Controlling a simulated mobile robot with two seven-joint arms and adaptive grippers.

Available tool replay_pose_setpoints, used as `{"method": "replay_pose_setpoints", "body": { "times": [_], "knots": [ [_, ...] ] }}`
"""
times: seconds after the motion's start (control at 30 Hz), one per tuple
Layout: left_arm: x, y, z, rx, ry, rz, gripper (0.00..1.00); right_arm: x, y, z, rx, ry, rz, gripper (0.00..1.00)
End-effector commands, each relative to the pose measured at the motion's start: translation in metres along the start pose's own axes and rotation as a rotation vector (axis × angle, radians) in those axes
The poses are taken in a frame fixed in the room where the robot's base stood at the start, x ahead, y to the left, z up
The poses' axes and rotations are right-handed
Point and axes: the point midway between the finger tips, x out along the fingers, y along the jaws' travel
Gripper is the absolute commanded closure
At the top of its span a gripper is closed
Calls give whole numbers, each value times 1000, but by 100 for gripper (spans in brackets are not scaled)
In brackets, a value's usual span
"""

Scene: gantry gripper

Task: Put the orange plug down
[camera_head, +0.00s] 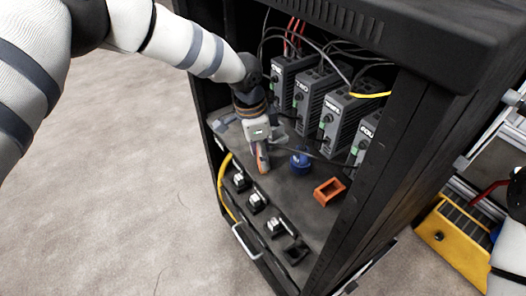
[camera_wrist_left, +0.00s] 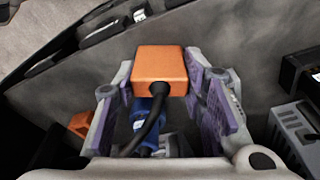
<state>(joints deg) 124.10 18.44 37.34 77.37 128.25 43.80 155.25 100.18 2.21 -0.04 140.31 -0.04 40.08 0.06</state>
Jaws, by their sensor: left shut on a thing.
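My left gripper (camera_head: 262,158) reaches into the black cabinet, low above its grey shelf (camera_head: 285,185). In the left wrist view the orange plug (camera_wrist_left: 161,66) sits between the purple finger pads of the same gripper (camera_wrist_left: 164,82), which is shut on it. A black cable runs from the plug back toward the palm. In the head view the fingers hide most of the plug, and I cannot tell whether it touches the shelf. My right gripper is outside the view.
A blue round connector (camera_head: 300,162) stands on the shelf right of the gripper. An orange open frame (camera_head: 329,191) lies farther right. Grey modules (camera_head: 316,93) with cables line the back. Black sockets (camera_head: 257,202) line the front edge, beside a yellow cable (camera_head: 222,185).

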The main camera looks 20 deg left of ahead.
Motion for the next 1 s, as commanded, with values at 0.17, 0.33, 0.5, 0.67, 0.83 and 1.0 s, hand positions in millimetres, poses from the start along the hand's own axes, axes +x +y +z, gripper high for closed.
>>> {"method": "replay_pose_setpoints", "body": {
  "times": [0.17,0.33,0.5,0.67,0.83,1.0],
  "knots": [
    [-2,0,0,0,1,-2,87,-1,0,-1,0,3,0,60],
    [1,0,0,0,1,-2,46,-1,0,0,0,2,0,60],
    [1,0,0,0,1,-2,42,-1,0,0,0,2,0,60],
    [-2,0,0,0,2,-3,42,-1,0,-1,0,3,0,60],
    [-38,-1,-2,0,7,-9,42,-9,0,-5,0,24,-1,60],
    [-69,-1,-1,1,4,-7,42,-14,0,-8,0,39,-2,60]
  ]
}}
